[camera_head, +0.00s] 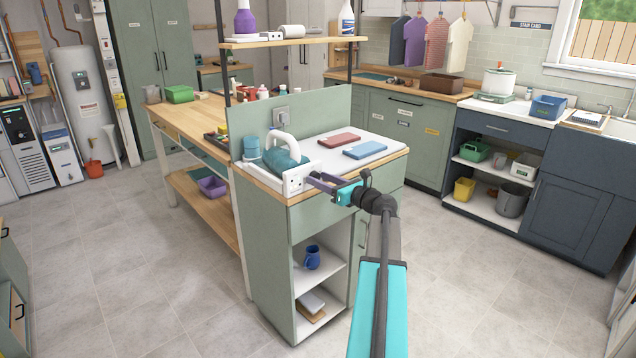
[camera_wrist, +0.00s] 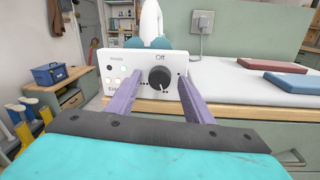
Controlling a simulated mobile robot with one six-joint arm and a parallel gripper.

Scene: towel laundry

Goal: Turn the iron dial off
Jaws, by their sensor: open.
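The iron (camera_head: 281,158) is teal with a white handle and stands at the near left of the white-topped counter. Its white front panel (camera_head: 296,182) faces my arm. In the wrist view the panel (camera_wrist: 112,61) carries a round black dial (camera_wrist: 159,77), with "Off" printed above it and small lights to its left. The dial has a pale mark on its lower part; its exact setting is hard to read. My gripper (camera_head: 314,181) is open in front of the panel. Its two purple fingers (camera_wrist: 160,80) stand either side of the dial, and contact cannot be told.
A red folded cloth (camera_head: 340,140) and a blue one (camera_head: 365,150) lie right of the iron. A wall socket (camera_wrist: 202,22) with a cord is on the green back panel. Open shelves below hold a blue mug (camera_head: 312,257).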

